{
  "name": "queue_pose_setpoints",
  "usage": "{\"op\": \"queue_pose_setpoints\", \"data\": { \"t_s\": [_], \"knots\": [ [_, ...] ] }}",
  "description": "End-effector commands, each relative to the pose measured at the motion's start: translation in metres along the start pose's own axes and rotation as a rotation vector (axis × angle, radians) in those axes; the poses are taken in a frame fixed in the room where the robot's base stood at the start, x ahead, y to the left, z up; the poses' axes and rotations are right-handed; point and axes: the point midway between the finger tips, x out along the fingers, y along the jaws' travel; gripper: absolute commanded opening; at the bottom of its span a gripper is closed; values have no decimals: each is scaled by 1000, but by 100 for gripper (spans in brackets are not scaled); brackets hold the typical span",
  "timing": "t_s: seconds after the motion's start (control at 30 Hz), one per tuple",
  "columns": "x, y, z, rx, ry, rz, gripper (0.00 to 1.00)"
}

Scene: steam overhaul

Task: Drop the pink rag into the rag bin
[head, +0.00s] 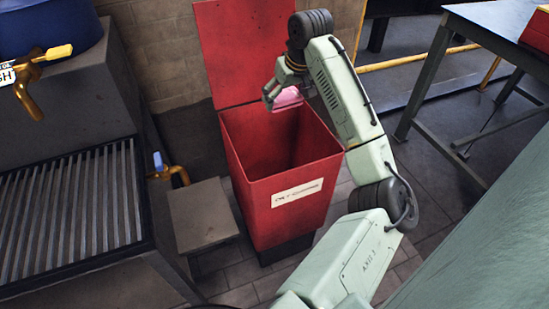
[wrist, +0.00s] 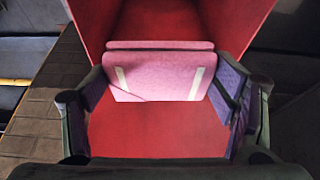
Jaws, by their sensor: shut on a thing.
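The red rag bin (head: 265,195) stands on the tiled floor with its lid (head: 240,50) raised against the wall and a white label on its front. My gripper (head: 278,98) is over the back part of the bin's opening. It is shut on the pink rag (wrist: 160,75), which spans between the two fingers in the wrist view. A small pink part of the rag also shows beside the gripper in the head view (head: 288,97). Red bin walls (wrist: 160,22) lie behind and around the rag in the wrist view. The bin's bottom is in shadow.
A small grey stool (head: 203,212) stands left of the bin. A grated basin (head: 70,205) with a brass tap (head: 32,90) is at the left. A metal-framed table (head: 440,60) stands at the upper right.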

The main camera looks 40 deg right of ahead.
Motion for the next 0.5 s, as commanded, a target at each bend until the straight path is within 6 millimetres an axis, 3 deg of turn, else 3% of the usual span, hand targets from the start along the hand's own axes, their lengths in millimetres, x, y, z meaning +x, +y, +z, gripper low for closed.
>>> {"op": "queue_pose_setpoints", "data": {
  "t_s": [0.5],
  "knots": [
    [50, 0, 21, -1, 0, 1, 53]
  ]
}}
